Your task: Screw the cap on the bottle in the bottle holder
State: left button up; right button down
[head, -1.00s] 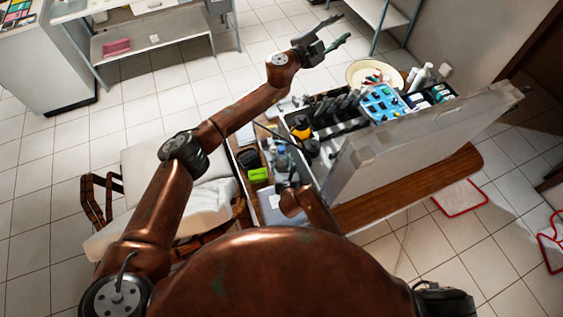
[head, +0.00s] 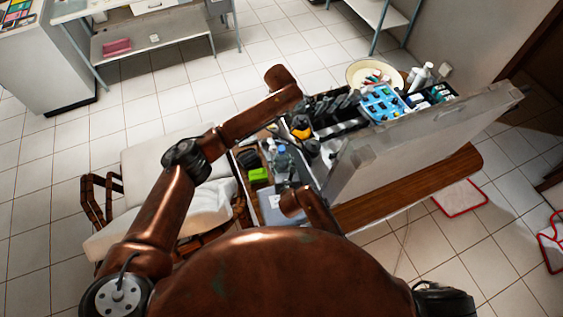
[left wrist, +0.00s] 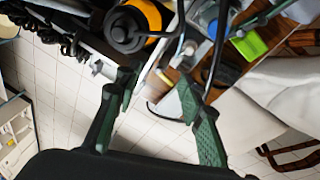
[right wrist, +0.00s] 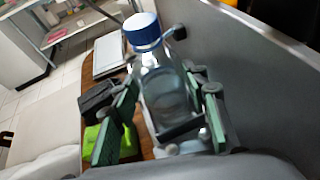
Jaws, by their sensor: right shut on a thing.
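A clear bottle (right wrist: 165,90) with a blue cap (right wrist: 142,30) at its top stands between the fingers of my right gripper (right wrist: 167,82) in the right wrist view. That gripper is shut on the bottle. In the head view the bottle (head: 281,150) is small and my right fingers are hard to make out. My left gripper (left wrist: 160,78) has its fingers apart with nothing between them. In the head view the left hand is hidden behind its wrist. I cannot make out the bottle holder.
A grey upright panel (head: 420,125) stands right of the work area. A green box (head: 258,174) and a black item lie left of the bottle. An orange-yellow item (left wrist: 135,22) is near my left gripper. A blue tray (head: 382,103) and a round bowl (head: 371,73) are farther back.

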aim_at(281, 148)
pick_arm(q)
jog(key=s+g, duration=0.1)
jog(key=s, duration=0.1)
jog(key=s+f+n+g, duration=0.1)
jog(key=s, duration=0.2)
jog(key=s+f+g, duration=0.1)
jog(key=s, duration=0.1)
jog(key=shift+s+a+y, duration=0.15)
jog(key=shift+a+y, duration=0.15)
jog(key=shift+a, duration=0.1)
pick_arm(e)
jog(key=shift+s+f, duration=0.1)
jog(key=shift+f, duration=0.1)
pick_arm(q)
jog(key=shift+f, duration=0.2)
jog(key=shift+f, duration=3.9)
jog(key=shift+c, duration=0.2)
grip_shut()
